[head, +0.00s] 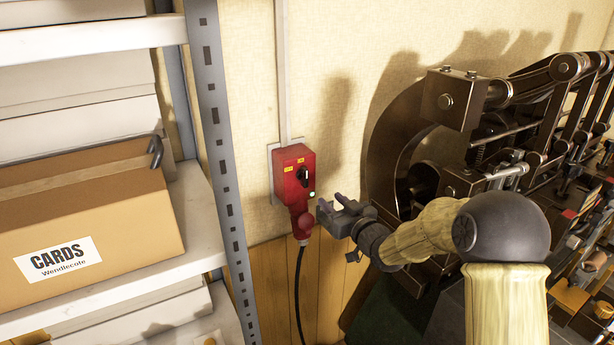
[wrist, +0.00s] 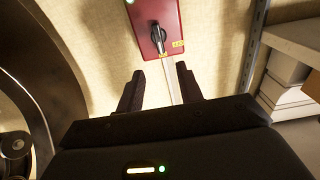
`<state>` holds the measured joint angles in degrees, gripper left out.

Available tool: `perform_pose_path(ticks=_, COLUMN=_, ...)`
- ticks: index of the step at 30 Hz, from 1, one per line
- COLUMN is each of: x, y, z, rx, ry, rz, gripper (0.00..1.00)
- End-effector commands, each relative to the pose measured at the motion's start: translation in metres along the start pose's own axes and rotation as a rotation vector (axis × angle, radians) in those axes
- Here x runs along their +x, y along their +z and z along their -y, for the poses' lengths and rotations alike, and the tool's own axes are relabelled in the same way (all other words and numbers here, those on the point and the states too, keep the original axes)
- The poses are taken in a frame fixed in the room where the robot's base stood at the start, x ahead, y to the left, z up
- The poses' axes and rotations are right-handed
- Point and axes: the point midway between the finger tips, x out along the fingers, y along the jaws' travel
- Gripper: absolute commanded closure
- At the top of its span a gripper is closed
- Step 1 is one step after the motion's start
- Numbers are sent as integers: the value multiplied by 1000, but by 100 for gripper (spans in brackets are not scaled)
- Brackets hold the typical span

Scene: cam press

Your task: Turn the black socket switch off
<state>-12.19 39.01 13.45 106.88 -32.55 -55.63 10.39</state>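The red socket box (head: 294,181) is fixed to the wall, with a red plug and black cable below it. Its black switch (head: 303,174) is a rotary knob on the front face, and a small green light glows lower on the box. In the wrist view the black switch (wrist: 158,36) shows upside down on the red box (wrist: 165,15), beyond my fingertips. My gripper (head: 329,208) is in front of the wall, right of and below the switch. In the wrist view my gripper (wrist: 160,75) has its two fingers apart, with nothing between them, and apart from the switch.
A metal shelf post (head: 222,140) stands close to the left of the box. A cardboard box (head: 90,205) labelled CARDS sits on the shelf. A large dark machine (head: 400,150) stands close to the right. Bare wall lies between the box and the machine.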

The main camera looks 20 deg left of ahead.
Motion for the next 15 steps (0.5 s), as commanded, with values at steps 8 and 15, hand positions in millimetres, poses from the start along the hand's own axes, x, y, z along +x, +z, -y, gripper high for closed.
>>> perform_pose_path(ticks=8, x=45, y=-3, z=0, rx=1, ry=0, rz=1, gripper=64)
perform_pose_path(ticks=15, x=79, y=-3, z=3, rx=1, ry=-4, rz=1, gripper=64)
